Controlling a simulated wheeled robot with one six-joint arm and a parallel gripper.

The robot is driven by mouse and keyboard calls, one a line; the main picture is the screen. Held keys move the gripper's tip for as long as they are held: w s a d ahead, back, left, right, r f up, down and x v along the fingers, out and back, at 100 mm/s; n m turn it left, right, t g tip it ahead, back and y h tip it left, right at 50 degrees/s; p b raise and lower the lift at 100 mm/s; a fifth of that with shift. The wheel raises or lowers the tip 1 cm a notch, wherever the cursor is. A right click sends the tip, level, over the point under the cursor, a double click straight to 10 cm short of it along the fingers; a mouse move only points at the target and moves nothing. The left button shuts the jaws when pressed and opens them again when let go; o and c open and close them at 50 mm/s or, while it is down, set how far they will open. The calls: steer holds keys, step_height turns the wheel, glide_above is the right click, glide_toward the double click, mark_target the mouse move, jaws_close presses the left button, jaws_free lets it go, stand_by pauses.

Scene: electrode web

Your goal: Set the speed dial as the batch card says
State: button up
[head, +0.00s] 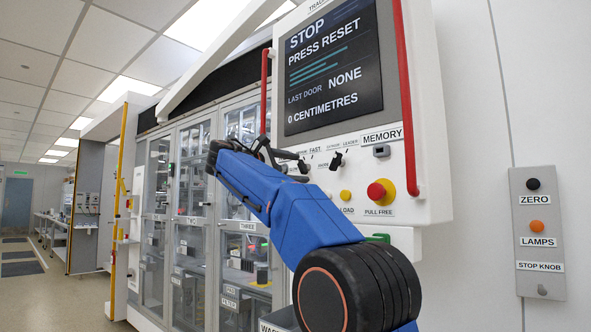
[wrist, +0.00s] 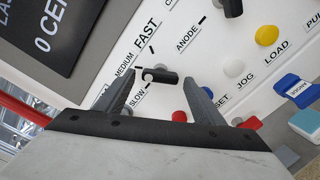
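The speed dial (wrist: 160,76) is a black bar knob with a pale end toward the left, on the white panel, among the labels SLOW, MEDIUM and FAST. Its pale end lies between MEDIUM and SLOW; I cannot tell its exact setting. My gripper (wrist: 156,84) is open, with its two grey fingers on either side of the dial in the picture. I cannot tell whether they touch it. In the head view my gripper (head: 285,158) is at the panel, left of the FAST label, partly hidden by my blue arm. I see no readable batch card.
The screen (head: 330,75) reads STOP, PRESS RESET. A selector knob (head: 337,160), a yellow button (head: 345,195) and a red stop knob (head: 378,191) sit right of my gripper. Red rails (head: 408,100) flank the panel. A side plate (head: 540,215) holds ZERO and LAMPS buttons.

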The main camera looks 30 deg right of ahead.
steer(key=v, duration=1.7)
steer(key=shift+a, duration=0.25)
